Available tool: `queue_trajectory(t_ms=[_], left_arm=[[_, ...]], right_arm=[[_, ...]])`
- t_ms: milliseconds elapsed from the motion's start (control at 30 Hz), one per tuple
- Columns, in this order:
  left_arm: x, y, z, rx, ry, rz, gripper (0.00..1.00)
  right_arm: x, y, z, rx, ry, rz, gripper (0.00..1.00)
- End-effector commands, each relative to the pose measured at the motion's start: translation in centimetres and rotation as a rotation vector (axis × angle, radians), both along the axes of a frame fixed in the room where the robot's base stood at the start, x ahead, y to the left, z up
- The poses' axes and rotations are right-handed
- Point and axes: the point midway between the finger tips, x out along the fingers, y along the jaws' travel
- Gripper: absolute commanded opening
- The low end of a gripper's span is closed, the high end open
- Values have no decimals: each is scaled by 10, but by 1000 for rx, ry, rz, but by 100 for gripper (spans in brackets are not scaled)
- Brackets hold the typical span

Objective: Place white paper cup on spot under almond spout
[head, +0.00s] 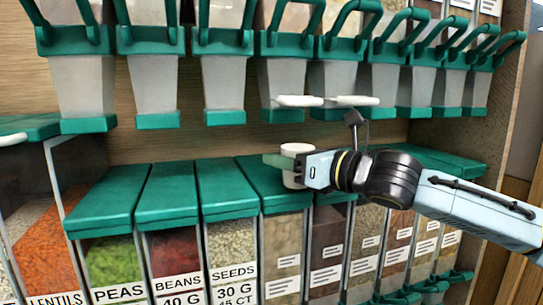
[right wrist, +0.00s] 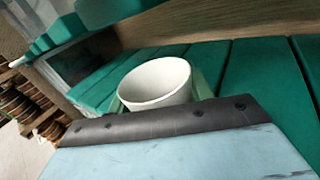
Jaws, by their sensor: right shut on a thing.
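The white paper cup (head: 292,152) is upright between the fingers of my right gripper (head: 297,165), above the green bin lids in the head view. My right gripper is shut on it. In the right wrist view the open-topped cup (right wrist: 158,82) shows its empty-looking inside, with a finger on each side. Whether its base touches a lid is hidden. A row of upper dispensers with green outlets hangs above and behind the cup; one outlet (head: 283,116) is almost straight above it. No almond label can be read. My left gripper is not in view.
Lower bins labelled lentils, peas (head: 113,265), beans (head: 178,255) and seeds (head: 232,250) line the front, with green lids. White flat pieces (head: 298,101) (head: 355,101) jut out from the upper dispensers. A wooden side panel (head: 505,110) closes the right end. Lids left of the cup are clear.

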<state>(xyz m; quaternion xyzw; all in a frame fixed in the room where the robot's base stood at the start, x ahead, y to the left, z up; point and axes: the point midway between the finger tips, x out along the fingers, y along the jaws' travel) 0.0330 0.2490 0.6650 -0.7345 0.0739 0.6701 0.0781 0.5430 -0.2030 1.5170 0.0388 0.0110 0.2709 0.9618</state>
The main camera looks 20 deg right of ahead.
Motion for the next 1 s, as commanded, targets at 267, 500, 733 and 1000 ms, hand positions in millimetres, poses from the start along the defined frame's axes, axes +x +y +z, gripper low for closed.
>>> queue_trajectory(t_ms=[267, 500, 733, 1000], left_arm=[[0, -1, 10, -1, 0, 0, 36], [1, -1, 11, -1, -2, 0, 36], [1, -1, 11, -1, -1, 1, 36], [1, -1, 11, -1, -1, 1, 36]], right_arm=[[36, 24, 0, 2, 3, 1, 26], [34, 21, -6, 0, 0, 0, 26], [34, 21, -9, -1, 1, 0, 26], [34, 21, -9, 1, 1, 0, 72]])
